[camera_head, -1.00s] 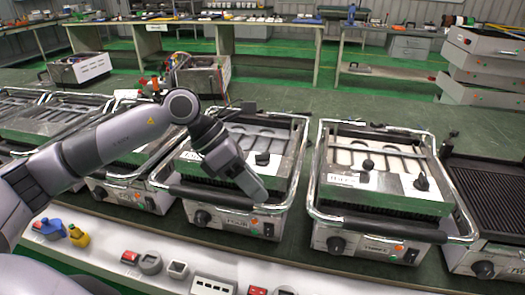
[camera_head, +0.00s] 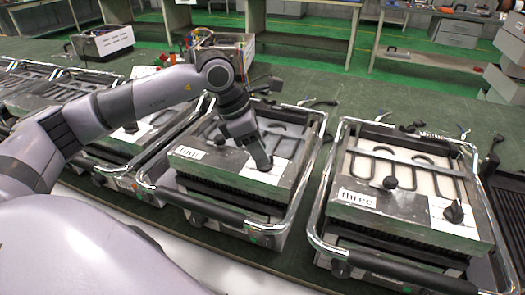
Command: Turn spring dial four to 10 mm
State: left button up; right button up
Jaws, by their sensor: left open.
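The unit labelled "four" (camera_head: 190,153) stands in the middle, with a black front handle and curved heating rods on top. A pale scale plate (camera_head: 286,172) is on the right of its top. My left gripper (camera_head: 263,164) comes down from the upper left, with its fingertips at the left part of this plate. It is open. The dial on the plate is mostly hidden by the fingers, so I cannot tell its setting or whether the fingers touch it. My right gripper is not in view.
The unit labelled "three" (camera_head: 356,198) stands to the right, with a black dial (camera_head: 454,212) on its own scale plate. Chrome side rails (camera_head: 318,135) rise around each unit. More units line the left.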

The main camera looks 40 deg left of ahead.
pick_arm(q)
jog(key=shift+x, duration=0.95)
grip_shut()
jog(key=m, duration=0.2)
jog(key=m+g+h+b, duration=0.1)
jog(key=m, duration=0.1)
jog(key=shift+w+m+g, duration=0.2)
jog(key=shift+m+g, duration=0.1)
jog(key=shift+m, duration=0.1)
jog(key=m+g+b, duration=0.1)
jog(key=m, duration=0.2)
jog(key=shift+w, duration=0.1)
jog(key=shift+r+m+g+b, duration=0.1)
jog(key=shift+m+g+b, duration=0.5)
jog(key=shift+m, duration=1.3)
